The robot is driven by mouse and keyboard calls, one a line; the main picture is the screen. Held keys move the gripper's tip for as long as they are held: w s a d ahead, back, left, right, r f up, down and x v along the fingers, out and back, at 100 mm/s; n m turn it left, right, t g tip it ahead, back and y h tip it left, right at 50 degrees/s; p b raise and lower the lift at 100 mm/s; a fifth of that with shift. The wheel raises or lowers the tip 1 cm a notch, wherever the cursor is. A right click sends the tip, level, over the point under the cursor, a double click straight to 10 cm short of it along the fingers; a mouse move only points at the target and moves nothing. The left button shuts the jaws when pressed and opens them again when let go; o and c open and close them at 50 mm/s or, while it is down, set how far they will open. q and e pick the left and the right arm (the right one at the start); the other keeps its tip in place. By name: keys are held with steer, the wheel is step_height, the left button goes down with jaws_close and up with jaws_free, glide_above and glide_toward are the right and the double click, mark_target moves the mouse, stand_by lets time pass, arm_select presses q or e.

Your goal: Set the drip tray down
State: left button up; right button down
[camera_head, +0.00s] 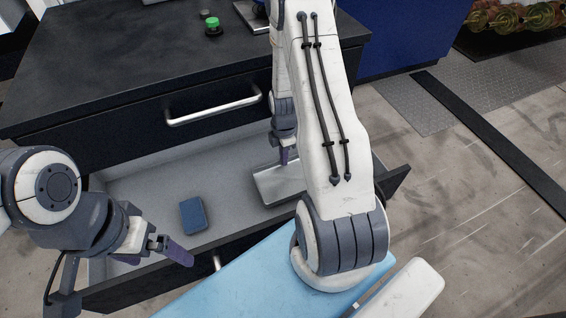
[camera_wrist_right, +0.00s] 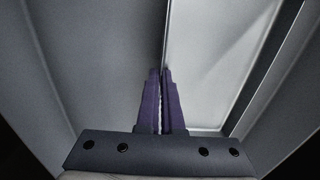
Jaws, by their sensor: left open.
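The drip tray (camera_head: 268,190), a shallow light-grey metal tray, is inside the open drawer, toward its right end. My right arm hides its right part. My right gripper (camera_head: 286,157) points down at the tray's far side. In the right wrist view the purple fingers (camera_wrist_right: 161,75) are nearly together, shut on the edge of the drip tray (camera_wrist_right: 215,65), which extends to the right of them. I cannot tell whether the tray rests fully on the drawer floor. My left gripper (camera_head: 172,248) is open and empty, above the drawer's front edge at left.
The open drawer (camera_head: 150,190) has a grey inside, with a dark blue box (camera_head: 193,215) left of the tray. Above it is a closed drawer with a silver handle (camera_head: 213,106). The black worktop (camera_head: 130,60) carries a green button (camera_head: 212,24). Clear drawer floor lies around the box.

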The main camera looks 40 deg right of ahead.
steer(key=shift+f, duration=0.75)
steer(key=shift+f, duration=0.1)
steer(key=c, duration=1.1)
jaws_free()
step_height(320, 180, up, 12)
steer(key=p, duration=0.5)
steer(key=shift+s+d, duration=0.1)
